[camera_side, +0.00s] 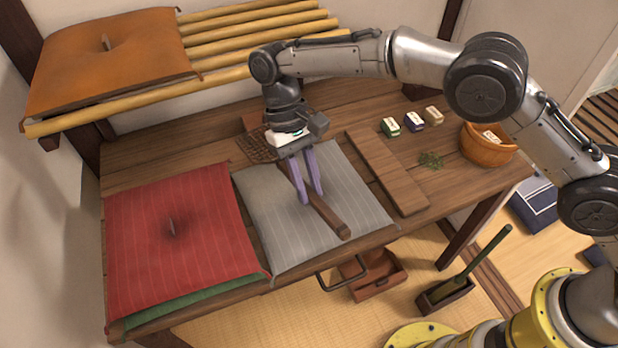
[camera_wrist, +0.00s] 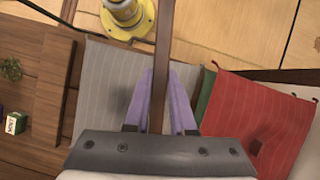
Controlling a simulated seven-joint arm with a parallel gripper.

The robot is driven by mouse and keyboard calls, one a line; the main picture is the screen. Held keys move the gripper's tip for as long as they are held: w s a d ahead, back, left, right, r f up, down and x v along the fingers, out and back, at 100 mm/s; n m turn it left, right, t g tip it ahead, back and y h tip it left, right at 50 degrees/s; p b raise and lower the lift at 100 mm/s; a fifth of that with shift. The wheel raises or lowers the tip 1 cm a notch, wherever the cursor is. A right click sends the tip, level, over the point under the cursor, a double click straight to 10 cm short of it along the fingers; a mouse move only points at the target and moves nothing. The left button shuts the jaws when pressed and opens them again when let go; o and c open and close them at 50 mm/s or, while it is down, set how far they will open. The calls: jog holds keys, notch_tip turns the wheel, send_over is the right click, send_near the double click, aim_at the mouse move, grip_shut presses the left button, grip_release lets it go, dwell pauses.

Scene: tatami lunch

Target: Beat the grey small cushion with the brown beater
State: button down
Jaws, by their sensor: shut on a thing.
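The grey small cushion (camera_side: 352,180) lies flat on the wooden table, to the right of a red cushion. It also shows in the wrist view (camera_wrist: 108,75). The brown beater has a long wooden handle (camera_side: 328,214) slanting over the grey cushion and a woven head (camera_side: 257,148) behind it, partly hidden by my gripper. My gripper (camera_side: 306,198), with purple fingers, points down over the cushion and is shut on the beater's handle. In the wrist view the handle (camera_wrist: 163,40) runs up from between the fingers. I cannot tell whether the beater touches the cushion.
A red cushion (camera_side: 165,235) lies over a green one (camera_side: 190,302) at left. An orange cushion (camera_side: 105,60) rests on a bamboo rack (camera_side: 255,45). A wooden board (camera_side: 388,172), small boxes (camera_side: 411,120), green sprigs (camera_side: 430,160) and a round tub (camera_side: 487,150) stand right.

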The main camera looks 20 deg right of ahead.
jog(key=shift+g, duration=0.8)
jog(key=f, duration=0.4)
jog(key=w+f, duration=0.1)
jog(key=f, duration=0.1)
jog(key=shift+a+f, duration=0.1)
jog(key=shift+f, duration=0.2)
jog(key=r, duration=0.3)
jog(key=s+r+t, duration=0.1)
jog(key=r, duration=0.1)
jog(key=r+t, duration=0.1)
jog(key=r, duration=0.2)
jog(key=shift+s+r, duration=0.15)
jog(key=shift+r, duration=0.2)
jog(key=w+d+m+y, duration=0.1)
jog(key=w+d+m, duration=0.3)
jog(key=d, duration=1.2)
jog(key=s+d+f+n, duration=0.1)
jog(key=d+f, duration=0.3)
jog(key=d, duration=0.5)
jog(key=s+d+f, duration=0.2)
jog(key=d+f, duration=0.2)
jog(key=d, duration=0.4)
jog(key=shift+s+d+f+n, duration=0.3)
jog(key=shift+s+d+n, duration=0.1)
